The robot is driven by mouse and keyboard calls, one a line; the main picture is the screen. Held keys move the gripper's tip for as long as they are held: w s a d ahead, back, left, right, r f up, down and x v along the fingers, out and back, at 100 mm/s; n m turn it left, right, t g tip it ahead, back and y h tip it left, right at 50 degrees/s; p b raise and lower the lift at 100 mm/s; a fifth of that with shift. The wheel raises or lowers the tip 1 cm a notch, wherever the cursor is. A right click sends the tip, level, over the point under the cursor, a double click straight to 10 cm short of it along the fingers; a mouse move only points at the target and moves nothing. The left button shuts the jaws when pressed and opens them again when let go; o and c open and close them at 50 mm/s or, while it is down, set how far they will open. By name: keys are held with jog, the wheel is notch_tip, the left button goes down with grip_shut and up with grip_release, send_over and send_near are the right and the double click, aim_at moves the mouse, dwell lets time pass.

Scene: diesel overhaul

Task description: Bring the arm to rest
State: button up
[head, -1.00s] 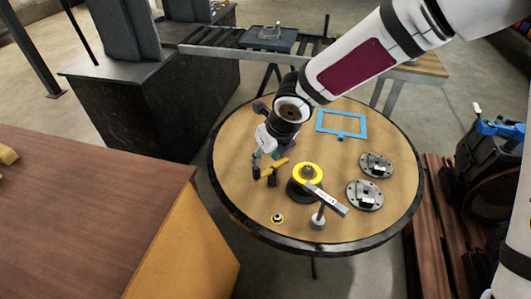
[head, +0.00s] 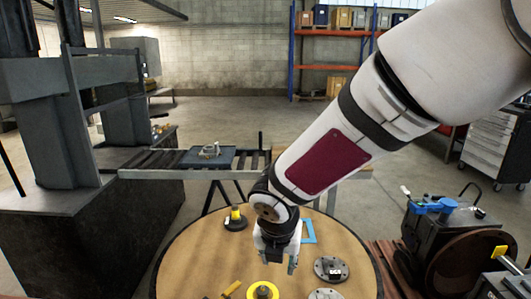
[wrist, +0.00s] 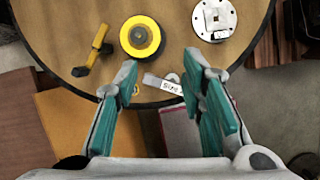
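My arm reaches in from the upper right of the head view, bent down over a round wooden table (head: 190,262). My gripper (head: 278,264) hangs above the table, pointing down. In the wrist view my gripper (wrist: 160,75) has its fingers spread wide with nothing held between them. Past the fingertips lie a yellow-ringed disc (wrist: 140,37), a yellow-handled tool (wrist: 97,42), a grey round plate (wrist: 214,18) and a labelled grey bar (wrist: 163,84).
On the table are a blue frame (head: 309,232), grey round flanges (head: 331,268) and a dark piece with a yellow top (head: 236,219). A roller conveyor (head: 150,165) stands behind. A dark machine (head: 440,240) stands at the right. Open floor lies beyond.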

jog(key=s+d+r+m+h, duration=0.1)
jog(key=s+d+r+m, duration=0.4)
jog(key=d+m, duration=0.3)
jog(key=s+d+r+m+h, duration=0.1)
jog(key=s+d+r+m, duration=0.45)
jog(key=m, duration=0.35)
jog(key=s+d+r+m+y, duration=0.1)
jog(key=s+m, duration=0.5)
jog(key=m, duration=0.2)
jog(key=s+d+r+m+y, duration=0.1)
jog(key=s+d+m, duration=0.1)
jog(key=s+m, duration=0.4)
jog(key=shift+s+r+m+y, duration=0.15)
jog(key=shift+r+m+y, duration=0.2)
jog(key=shift+m, duration=0.95)
jog(key=shift+d, duration=0.1)
